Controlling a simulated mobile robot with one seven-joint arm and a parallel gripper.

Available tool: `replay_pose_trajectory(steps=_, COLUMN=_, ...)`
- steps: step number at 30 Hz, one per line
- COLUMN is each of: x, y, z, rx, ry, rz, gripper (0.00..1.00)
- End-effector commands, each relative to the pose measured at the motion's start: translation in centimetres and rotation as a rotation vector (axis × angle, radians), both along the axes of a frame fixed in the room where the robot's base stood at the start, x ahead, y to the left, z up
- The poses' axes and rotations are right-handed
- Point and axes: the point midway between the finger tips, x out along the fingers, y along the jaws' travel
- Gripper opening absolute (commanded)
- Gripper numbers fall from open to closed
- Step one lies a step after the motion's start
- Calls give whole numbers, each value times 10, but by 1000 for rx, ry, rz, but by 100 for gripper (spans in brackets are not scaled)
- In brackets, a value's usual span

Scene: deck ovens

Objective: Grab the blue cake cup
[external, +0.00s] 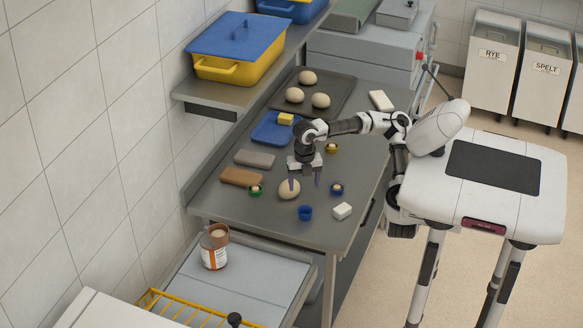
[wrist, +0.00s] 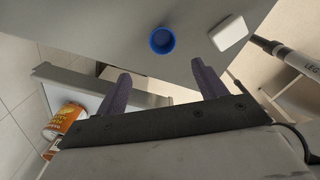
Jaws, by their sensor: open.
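The blue cake cup (external: 305,213) stands on the steel worktop near its front end, and it looks empty. In the wrist view the blue cake cup (wrist: 162,40) lies ahead of the fingertips, roughly midway between them. My gripper (external: 305,183) is open and empty, pointing down above the worktop, a little behind the cup in the external view. In the wrist view my gripper (wrist: 160,72) shows two dark fingers spread apart, neither touching the cup.
A dough ball (external: 289,189) sits close by the fingers. A white block (external: 342,211) lies right of the cup. A blue tray (external: 266,133) lies farther back.

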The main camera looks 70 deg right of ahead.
Motion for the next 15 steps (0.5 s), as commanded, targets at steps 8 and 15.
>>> replay_pose_trajectory(steps=8, x=-1, y=-1, z=-48, rx=1, ry=6, rz=-6, gripper=71)
replay_pose_trajectory(steps=15, x=-1, y=-1, z=-80, rx=1, ry=2, rz=-4, gripper=71)
